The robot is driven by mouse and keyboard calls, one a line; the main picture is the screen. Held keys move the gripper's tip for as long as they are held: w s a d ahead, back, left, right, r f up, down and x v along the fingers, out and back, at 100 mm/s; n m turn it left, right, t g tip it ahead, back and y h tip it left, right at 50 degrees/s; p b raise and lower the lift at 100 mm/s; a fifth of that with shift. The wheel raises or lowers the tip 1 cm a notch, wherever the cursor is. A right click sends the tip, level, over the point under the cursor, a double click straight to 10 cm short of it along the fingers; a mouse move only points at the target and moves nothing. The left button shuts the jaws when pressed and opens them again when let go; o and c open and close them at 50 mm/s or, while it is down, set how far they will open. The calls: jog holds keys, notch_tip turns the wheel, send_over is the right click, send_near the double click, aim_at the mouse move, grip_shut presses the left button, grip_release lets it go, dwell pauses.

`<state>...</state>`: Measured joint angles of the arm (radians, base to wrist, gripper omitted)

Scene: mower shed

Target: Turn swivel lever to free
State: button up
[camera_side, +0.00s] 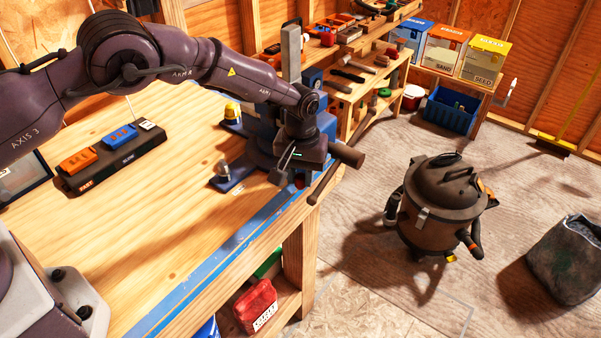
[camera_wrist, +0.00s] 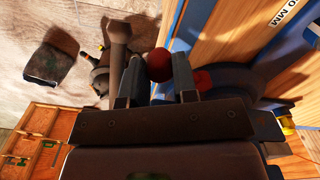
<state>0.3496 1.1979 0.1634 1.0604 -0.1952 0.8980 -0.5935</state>
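The swivel lever shows in the wrist view as a red ball knob (camera_wrist: 158,65) at the tips of my gripper's two fingers. My gripper (camera_wrist: 160,72) has its fingers apart, one on each side of the knob. The knob fills the gap between the tips, and I cannot tell whether they press on it or it lies just beyond them. In the side view my gripper (camera_side: 288,178) points down at the bench's right edge, against the blue vise (camera_side: 327,124). There it hides the knob and much of the vise.
A thick dark bar (camera_side: 346,155) sticks out right of my gripper, close by; it also shows in the wrist view (camera_wrist: 118,50). A switch box (camera_side: 110,155) lies on the bench (camera_side: 190,190).

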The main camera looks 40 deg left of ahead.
jog(key=o, duration=0.4)
jog(key=shift+s, duration=0.1)
